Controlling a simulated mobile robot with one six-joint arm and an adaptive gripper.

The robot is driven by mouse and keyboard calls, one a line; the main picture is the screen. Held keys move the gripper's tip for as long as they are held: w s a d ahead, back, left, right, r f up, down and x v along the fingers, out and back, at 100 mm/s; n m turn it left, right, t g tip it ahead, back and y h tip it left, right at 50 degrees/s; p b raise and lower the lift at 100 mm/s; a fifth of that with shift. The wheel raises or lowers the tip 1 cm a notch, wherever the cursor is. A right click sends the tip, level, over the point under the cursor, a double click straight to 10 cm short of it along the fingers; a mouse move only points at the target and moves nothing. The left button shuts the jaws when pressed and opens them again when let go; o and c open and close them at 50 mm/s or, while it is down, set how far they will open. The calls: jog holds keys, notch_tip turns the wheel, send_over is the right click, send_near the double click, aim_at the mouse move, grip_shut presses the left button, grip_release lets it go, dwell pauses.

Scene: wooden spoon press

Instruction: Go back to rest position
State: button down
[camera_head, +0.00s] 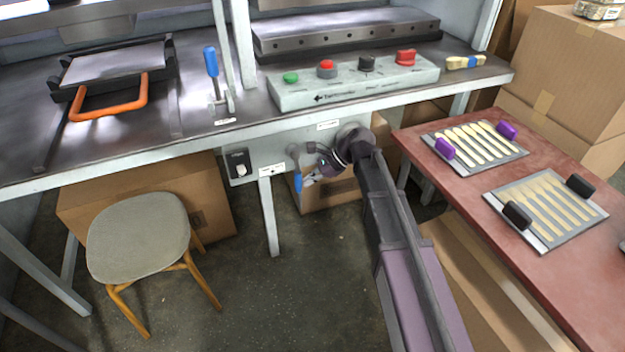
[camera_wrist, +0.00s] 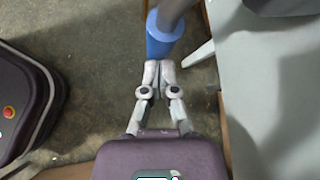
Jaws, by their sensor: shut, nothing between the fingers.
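My gripper (camera_head: 311,180) is in front of the press table, below its front edge. It is shut and empty, and its fingertips are together in the wrist view (camera_wrist: 158,66). A lever with a blue handle (camera_head: 298,183) hangs below the table edge, just left of my gripper. The blue handle also shows in the wrist view (camera_wrist: 164,38), right beside the fingertips. I cannot tell whether they touch.
The control box (camera_head: 355,83) with coloured buttons stands on the press table. A stool (camera_head: 138,237) is at lower left. A red table (camera_head: 470,192) with two spoon trays is at right. Cardboard boxes stand under the press table.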

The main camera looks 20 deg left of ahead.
aim_at(297, 161)
jog(key=shift+r, duration=0.1)
notch_tip(297, 161, up, 9)
jog(key=p, duration=0.9)
jog(key=shift+r+p, duration=0.4)
jog(key=shift+p, duration=0.15)
